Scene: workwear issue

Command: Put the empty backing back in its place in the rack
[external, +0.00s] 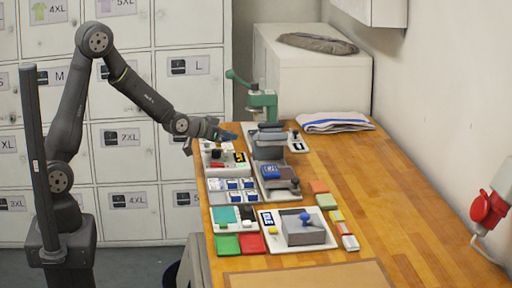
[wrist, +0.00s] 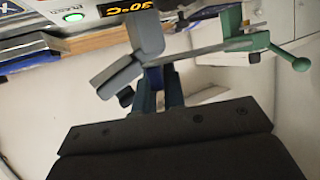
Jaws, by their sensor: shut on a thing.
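My gripper (external: 228,135) is over the left edge of the wooden bench, at the far end, beside the grey press. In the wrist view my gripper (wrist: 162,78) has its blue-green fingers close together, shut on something. A thin grey strip (wrist: 210,54) crosses at the fingertips and may be the backing; I cannot tell it surely from the press behind. A grey angled block (wrist: 120,75) shows left of the fingers. I cannot make out the held thing in the external view. I cannot tell which of the trays is the rack.
A grey press (external: 268,150) and a green hand press (external: 262,100) stand near my gripper. A tray of blue and white packs (external: 232,197) and a white tray with a grey block (external: 305,232) lie nearer. The bench's right side is mostly clear.

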